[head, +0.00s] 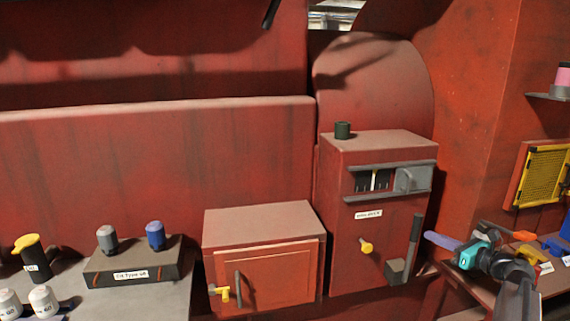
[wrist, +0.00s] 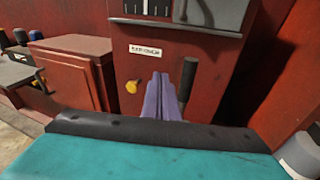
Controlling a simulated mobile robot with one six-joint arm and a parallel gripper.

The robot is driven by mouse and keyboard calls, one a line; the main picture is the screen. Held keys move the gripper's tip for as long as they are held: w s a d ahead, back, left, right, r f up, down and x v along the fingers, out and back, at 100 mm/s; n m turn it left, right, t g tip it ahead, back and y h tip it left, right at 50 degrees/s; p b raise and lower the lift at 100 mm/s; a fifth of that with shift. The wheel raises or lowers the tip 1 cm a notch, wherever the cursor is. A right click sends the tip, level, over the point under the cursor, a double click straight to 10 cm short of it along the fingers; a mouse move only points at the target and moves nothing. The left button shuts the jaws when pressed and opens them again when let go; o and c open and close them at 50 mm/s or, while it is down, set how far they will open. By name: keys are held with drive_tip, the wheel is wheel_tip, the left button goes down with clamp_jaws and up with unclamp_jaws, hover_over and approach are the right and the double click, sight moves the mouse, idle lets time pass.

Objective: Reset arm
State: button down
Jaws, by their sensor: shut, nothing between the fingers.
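My gripper (head: 440,240) is at the lower right of the head view, in front of the shelf and right of the tall red cabinet. Its purple fingers (wrist: 163,97) are together in the wrist view, with nothing between them. They point toward the front of the tall red cabinet (head: 345,240), near its yellow knob (wrist: 131,87) and dark lever handle (wrist: 187,78). I cannot tell the exact gap, but no contact shows. My arm reaches in from the bottom right of the head view.
A low red cabinet (head: 265,215) with a yellow latch stands left of the tall one. A dark cup (head: 343,130) sits on the tall cabinet. Farther left, a bench holds a labelled block (head: 132,267) with grey and blue caps. A shelf with colored items (head: 555,245) is at right.

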drive_tip(key=a+f+n+g+y, duration=0.25)
drive_tip(key=a+f+g, duration=0.25)
drive_tip(key=a+f, duration=1.65)
drive_tip(key=s+a+f+n+g, duration=0.2)
drive_tip(key=s+a+f+g, duration=0.1)
drive_tip(key=s+a+f, duration=0.5)
drive_tip(key=s+a+f+n+g, duration=0.3)
drive_tip(key=s+a+f+g, duration=0.15)
drive_tip(key=a+f, duration=0.5)
drive_tip(key=s+a+f+n+g+h, duration=0.2)
drive_tip(key=s+f+n+g, duration=0.15)
drive_tip(key=s+f, duration=0.55)
drive_tip(key=s+a+f+n+g+h, duration=0.2)
drive_tip(key=s+f+n, duration=0.3)
drive_tip(key=s, duration=0.7)
drive_tip(key=s+d+f+n+g+h, duration=0.2)
drive_tip(key=s+d+n+h, duration=0.4)
drive_tip(key=s+d+n, duration=0.4)
drive_tip(key=s+f+n, duration=0.1)
drive_tip(key=s+n, duration=0.1)
drive_tip(key=n, duration=0.3)
